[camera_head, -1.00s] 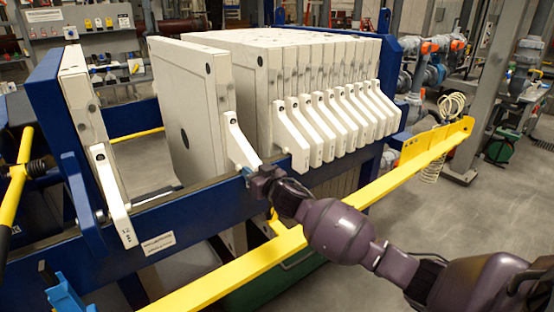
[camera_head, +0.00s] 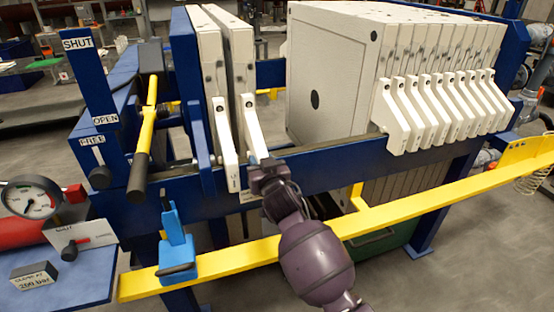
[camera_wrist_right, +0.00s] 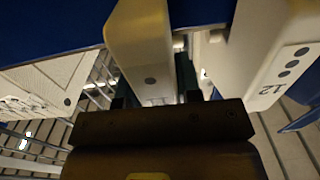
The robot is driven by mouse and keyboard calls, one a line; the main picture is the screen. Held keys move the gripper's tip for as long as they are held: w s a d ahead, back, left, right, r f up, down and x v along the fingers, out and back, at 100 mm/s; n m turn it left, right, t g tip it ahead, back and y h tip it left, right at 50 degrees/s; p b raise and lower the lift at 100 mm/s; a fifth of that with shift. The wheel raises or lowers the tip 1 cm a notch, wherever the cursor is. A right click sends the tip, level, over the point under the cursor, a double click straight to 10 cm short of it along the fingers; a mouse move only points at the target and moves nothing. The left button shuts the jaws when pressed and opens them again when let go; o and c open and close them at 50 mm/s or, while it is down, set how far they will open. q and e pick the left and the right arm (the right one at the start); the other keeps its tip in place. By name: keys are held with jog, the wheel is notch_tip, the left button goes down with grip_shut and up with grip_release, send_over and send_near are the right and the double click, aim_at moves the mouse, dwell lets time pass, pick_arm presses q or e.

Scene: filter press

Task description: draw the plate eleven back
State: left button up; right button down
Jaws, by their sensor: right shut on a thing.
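My right gripper (camera_head: 262,168) is shut on the handle of a white filter plate (camera_head: 239,55); the handle (camera_wrist_right: 143,45) fills the middle of the wrist view between the fingers. I cannot read a number on the held handle. The held plate stands upright at the left end of the press, close beside another white plate (camera_head: 209,60). A handle marked 12 (camera_wrist_right: 272,60) shows right of the held one in the wrist view. The pack of plates (camera_head: 335,75) stands to the right, across a wide gap. My left gripper is not in view.
A yellow bar (camera_head: 400,213) runs along the front of the press, below my right arm. A blue rail (camera_head: 330,152) runs under the plate handles. At left are a yellow-and-black lever (camera_head: 146,135), a gauge (camera_head: 31,198) and a blue bracket (camera_head: 178,258).

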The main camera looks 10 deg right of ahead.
jog(key=shift+a, duration=0.85)
jog(key=c, duration=0.8)
grip_release()
jog(key=shift+s, duration=0.2)
jog(key=s, duration=1)
jog(key=shift+s+d, duration=0.25)
jog(key=shift+d, duration=0.15)
